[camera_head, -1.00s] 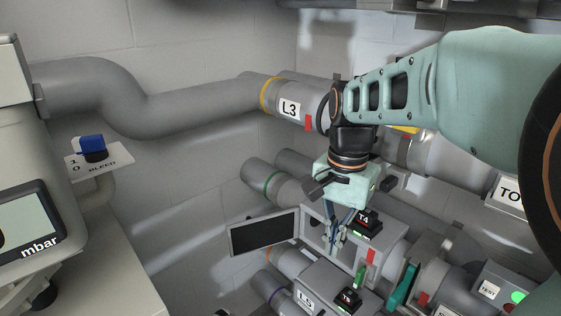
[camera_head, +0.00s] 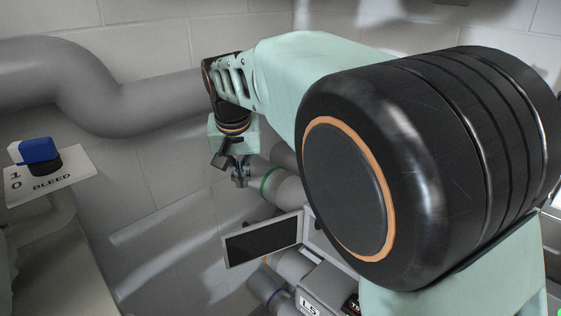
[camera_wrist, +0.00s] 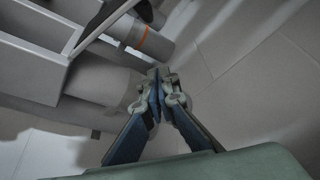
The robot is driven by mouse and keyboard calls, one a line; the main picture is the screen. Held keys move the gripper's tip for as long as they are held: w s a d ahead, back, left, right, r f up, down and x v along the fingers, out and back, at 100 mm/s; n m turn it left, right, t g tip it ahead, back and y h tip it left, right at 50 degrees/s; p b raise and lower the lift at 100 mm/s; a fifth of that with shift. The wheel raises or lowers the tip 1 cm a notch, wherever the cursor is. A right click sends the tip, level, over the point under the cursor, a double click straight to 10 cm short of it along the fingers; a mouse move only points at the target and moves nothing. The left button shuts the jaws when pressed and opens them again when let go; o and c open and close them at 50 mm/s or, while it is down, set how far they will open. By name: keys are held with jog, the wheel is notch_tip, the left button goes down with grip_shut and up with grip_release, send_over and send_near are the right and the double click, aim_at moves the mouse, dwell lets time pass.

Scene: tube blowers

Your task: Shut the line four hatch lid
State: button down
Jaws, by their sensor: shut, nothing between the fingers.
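The hatch lid (camera_head: 262,240) stands swung open in the head view, a light-framed panel with a dark inner face. It sticks out to the left of the line four box (camera_head: 316,232), which is mostly hidden behind my arm. My gripper (camera_head: 240,183) points down, shut and empty, beyond the lid and above its upper edge, near the wall. I see no contact with the lid. In the wrist view my shut fingertips (camera_wrist: 160,88) are beside a grey pipe. A grey box with an open hollow (camera_wrist: 35,65) lies at the upper left there.
A pipe with a green ring (camera_head: 275,184) runs just right of my gripper. The L5 box (camera_head: 312,300) sits below the lid. At left are the blue BLEED knob (camera_head: 38,152) and a large bent pipe (camera_head: 70,75). Bare wall (camera_head: 180,230) lies left of the lid.

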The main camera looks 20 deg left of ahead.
aim_at(260, 234)
notch_tip(260, 234, down, 8)
jog(key=s, duration=0.1)
jog(key=shift+d+f, duration=0.2)
jog(key=shift+s, duration=0.15)
dwell(0.5)
